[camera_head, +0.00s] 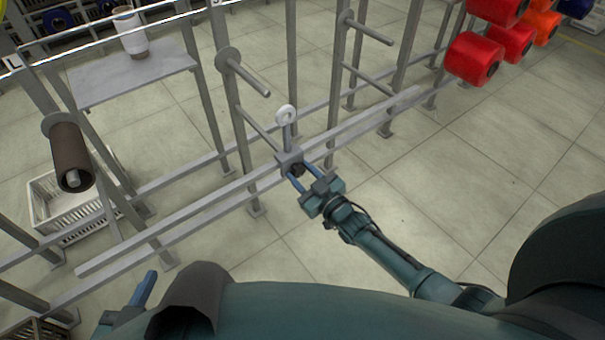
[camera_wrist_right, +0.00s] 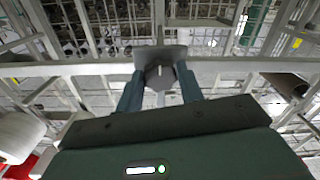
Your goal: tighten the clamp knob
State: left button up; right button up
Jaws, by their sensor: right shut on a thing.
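The clamp is a grey block (camera_head: 289,157) on the long horizontal rail, with a post and a white ring (camera_head: 286,113) above it. Its dark clamp knob (camera_head: 297,170) faces me. My right gripper (camera_head: 296,179) has its blue fingers on either side of the knob and is shut on it. In the right wrist view the knob (camera_wrist_right: 159,76) sits between the two fingers (camera_wrist_right: 160,90), in front of the grey block. My left gripper (camera_head: 143,290) shows only partly at the lower left, away from the clamp, and its opening cannot be made out.
The grey rail (camera_head: 200,225) runs across the rack at clamp height. A brown spool (camera_head: 68,155) hangs on a peg at left, above a white crate (camera_head: 75,200). A white bobbin (camera_head: 131,35) stands on a shelf. Red spools (camera_head: 473,58) hang upper right. The floor at right is clear.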

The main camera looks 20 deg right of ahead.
jog(key=o, duration=1)
pick_arm(q)
jog(key=r, duration=0.1)
jog(key=p, duration=0.1)
jog(key=a+r+n+p, duration=0.1)
jog(key=shift+s+r+y, duration=0.3)
jog(key=shift+s+r, duration=0.05)
pick_arm(e)
jog(key=v, duration=1.3)
pick_arm(q)
jog(key=shift+f, duration=0.2)
pick_arm(e)
jog(key=shift+s, duration=0.1)
